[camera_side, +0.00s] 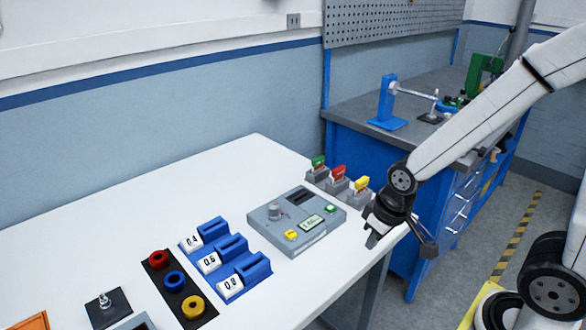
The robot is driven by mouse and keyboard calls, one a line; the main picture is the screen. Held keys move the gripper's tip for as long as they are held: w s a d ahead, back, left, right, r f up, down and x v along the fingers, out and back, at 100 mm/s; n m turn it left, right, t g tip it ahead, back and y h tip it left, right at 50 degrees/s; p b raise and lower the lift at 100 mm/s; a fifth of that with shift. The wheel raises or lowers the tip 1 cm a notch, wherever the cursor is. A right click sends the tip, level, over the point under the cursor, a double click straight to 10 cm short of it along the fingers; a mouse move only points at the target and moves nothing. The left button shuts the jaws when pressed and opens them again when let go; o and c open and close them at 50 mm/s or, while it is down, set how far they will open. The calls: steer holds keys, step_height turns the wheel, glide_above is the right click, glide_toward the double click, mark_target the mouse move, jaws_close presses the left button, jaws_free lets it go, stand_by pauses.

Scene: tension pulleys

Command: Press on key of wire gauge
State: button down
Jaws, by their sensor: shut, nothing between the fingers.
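The wire gauge is most likely the grey box-shaped device (283,244) on the white table. It has a grey knob (275,211), a small display (312,222), a yellow key (291,235) near its front corner and a green button (330,208) at its right. A dark slot shows on its top near the back. My gripper (373,238) is shut and empty, pointing down at the table's right edge. It is to the right of the device and apart from it.
A black strip (165,281) carries red, blue and yellow rings. Grey blocks with green, red and yellow tops (338,171) stand behind. The table's back left (150,215) is clear.

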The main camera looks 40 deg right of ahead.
stand_by(0.8)
step_height(320, 180, up, 4)
steer(key=n+t+y, duration=0.2)
steer(key=n+t, duration=0.4)
steer(key=n, duration=0.5)
glide_above(334, 208)
steer(key=shift+a+f, duration=0.1)
steer(key=shift+f, duration=0.05)
steer(key=shift+f, duration=4.25)
